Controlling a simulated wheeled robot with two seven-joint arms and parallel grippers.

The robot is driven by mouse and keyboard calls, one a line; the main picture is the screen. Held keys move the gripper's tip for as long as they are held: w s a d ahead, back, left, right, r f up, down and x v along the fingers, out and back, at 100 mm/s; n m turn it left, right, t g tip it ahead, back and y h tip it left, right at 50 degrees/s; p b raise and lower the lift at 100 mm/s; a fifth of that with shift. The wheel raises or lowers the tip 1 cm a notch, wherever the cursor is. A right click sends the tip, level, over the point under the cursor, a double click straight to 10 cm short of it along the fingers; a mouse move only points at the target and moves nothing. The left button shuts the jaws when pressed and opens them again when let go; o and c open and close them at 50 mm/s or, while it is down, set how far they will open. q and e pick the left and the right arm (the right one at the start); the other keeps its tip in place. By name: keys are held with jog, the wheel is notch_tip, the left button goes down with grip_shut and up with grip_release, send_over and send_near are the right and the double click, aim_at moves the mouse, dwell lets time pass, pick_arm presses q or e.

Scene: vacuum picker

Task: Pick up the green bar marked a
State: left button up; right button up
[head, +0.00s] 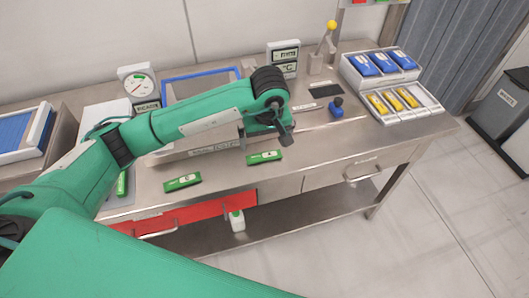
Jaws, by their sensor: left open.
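Two green bars with white labels lie on the steel bench: one at the front edge left of middle (182,182), one farther right (265,157). Their letters are too small to read, so I cannot tell which is marked a. A third green piece (121,184) shows partly beside my arm at the left. My left gripper (286,132) points down above the bench, just behind and right of the right-hand bar, open with nothing seen in it. Its fingertips are small and dark here. My right gripper is out of view.
A white tray (434,108) with blue and yellow bars stands at the right. A blue knob-like object (336,108), a yellow-topped lever (331,27) and a gauge (138,83) stand on the bench. A steel block is partly behind my arm. The bench's right front is clear.

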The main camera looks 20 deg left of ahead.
aim_at(264, 155)
pick_arm(q)
jog(key=f, duration=0.2)
jog(key=shift+w+a+f, duration=0.1)
jog(key=shift+w+f, duration=0.2)
jog(key=shift+f, duration=0.1)
jog(key=shift+w+a+f+p, duration=0.1)
jog(key=shift+w+f+p, duration=0.05)
jog(key=shift+f+p, duration=0.55)
jog(key=f, duration=0.1)
jog(key=f+p, duration=0.1)
jog(key=w+f, duration=0.1)
jog(key=f, duration=0.1)
jog(key=shift+a+p, duration=0.3)
jog(key=shift+p, duration=0.05)
jog(key=shift+f, duration=0.2)
jog(key=c, duration=0.8)
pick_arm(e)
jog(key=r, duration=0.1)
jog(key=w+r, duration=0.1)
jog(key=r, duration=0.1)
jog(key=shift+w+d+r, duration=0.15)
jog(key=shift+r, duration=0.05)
